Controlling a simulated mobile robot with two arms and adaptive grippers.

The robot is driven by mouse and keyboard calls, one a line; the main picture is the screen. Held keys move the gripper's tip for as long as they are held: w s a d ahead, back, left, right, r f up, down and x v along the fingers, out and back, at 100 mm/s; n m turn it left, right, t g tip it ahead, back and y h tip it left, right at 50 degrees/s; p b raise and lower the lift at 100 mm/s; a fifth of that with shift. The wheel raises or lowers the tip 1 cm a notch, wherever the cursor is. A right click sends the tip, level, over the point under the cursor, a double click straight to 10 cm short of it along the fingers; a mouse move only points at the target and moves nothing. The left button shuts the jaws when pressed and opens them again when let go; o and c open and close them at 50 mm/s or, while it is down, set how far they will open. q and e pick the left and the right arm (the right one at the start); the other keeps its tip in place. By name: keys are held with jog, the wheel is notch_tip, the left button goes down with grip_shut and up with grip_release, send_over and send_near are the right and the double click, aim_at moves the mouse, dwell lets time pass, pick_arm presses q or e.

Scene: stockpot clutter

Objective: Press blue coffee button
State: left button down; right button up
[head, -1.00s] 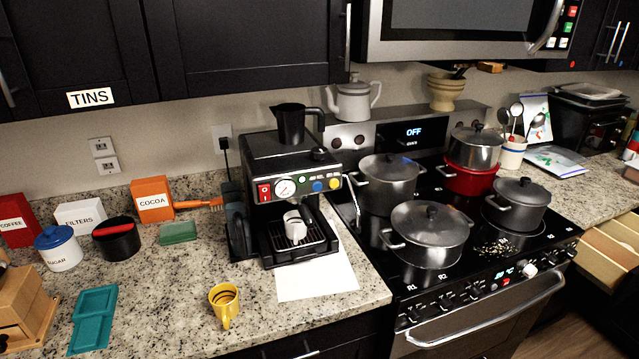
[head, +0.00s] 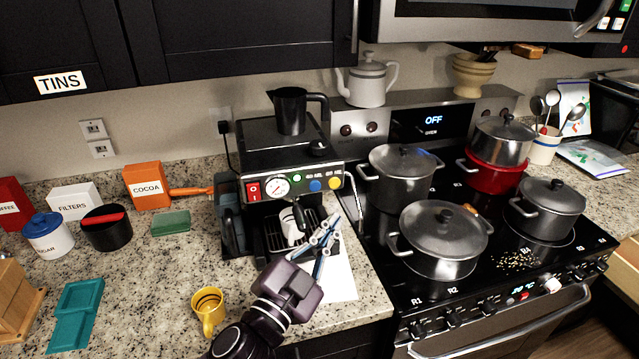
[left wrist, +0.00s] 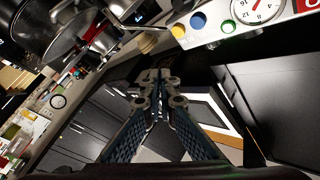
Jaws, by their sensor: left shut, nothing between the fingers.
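The black coffee machine (head: 262,160) stands on the granite counter. Its front panel carries the round blue button (head: 316,185), between a green one and a yellow one. In the left wrist view the blue button (left wrist: 198,21) shows near the top edge, with the picture turned over. My left gripper (head: 329,228) is shut and empty, in front of the machine's right side and below the panel. Its closed fingertips also show in the left wrist view (left wrist: 156,78). The fingers look apart from the button. My right gripper is not in view.
A white cup (head: 291,226) sits under the machine's spout, left of my fingers. A yellow mug (head: 208,308) stands at the counter front. The stove at right holds several pots, including a big lidded pot (head: 440,238). A black jug (head: 290,110) tops the machine.

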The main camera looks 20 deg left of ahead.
aim_at(315, 187)
pick_arm(q)
jog(key=w+a, duration=0.1)
jog(key=w, duration=0.1)
jog(key=w+a, duration=0.4)
jog(key=w, duration=0.1)
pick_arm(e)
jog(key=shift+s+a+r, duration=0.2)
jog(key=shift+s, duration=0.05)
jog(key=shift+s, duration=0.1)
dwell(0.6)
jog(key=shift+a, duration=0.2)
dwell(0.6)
pick_arm(q)
jog(key=shift+w+a, duration=0.1)
jog(key=shift+w+a, duration=0.2)
jog(key=shift+w, duration=0.1)
